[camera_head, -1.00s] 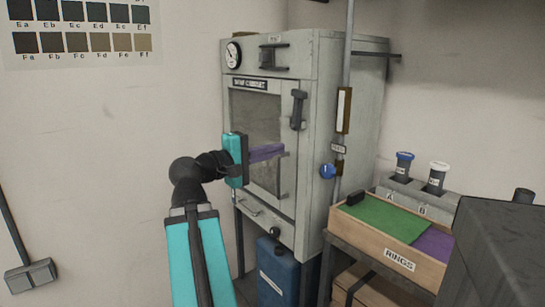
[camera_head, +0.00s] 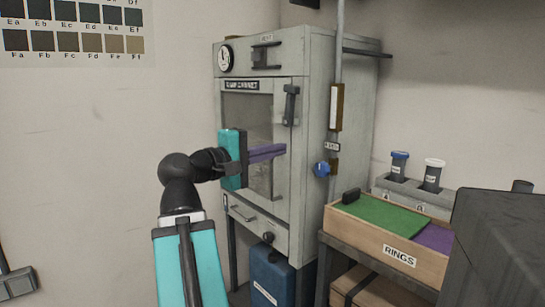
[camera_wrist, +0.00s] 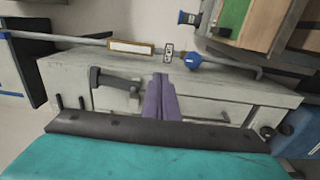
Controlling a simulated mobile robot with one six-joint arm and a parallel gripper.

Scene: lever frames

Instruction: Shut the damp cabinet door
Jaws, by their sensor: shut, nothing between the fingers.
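The damp cabinet (camera_head: 345,120) is a pale grey metal box on a stand against the wall corner. Its door (camera_head: 239,147) has a glass window and a dark handle (camera_head: 290,105) at the upper right; the handle also shows in the wrist view (camera_wrist: 112,81). The door looks nearly flush with the cabinet front; I cannot tell whether a small gap remains. My gripper (camera_head: 282,151) is shut and empty, its purple fingers in front of the door's right part, below the handle. The fingertips (camera_wrist: 160,80) point at the door in the wrist view; contact cannot be told.
A vertical pipe with a blue knob (camera_head: 321,169) runs along the cabinet's right side. A wooden tray labelled RINGS (camera_head: 345,222) stands at the right, with capped tubes behind it. A blue canister (camera_head: 271,275) is below the cabinet.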

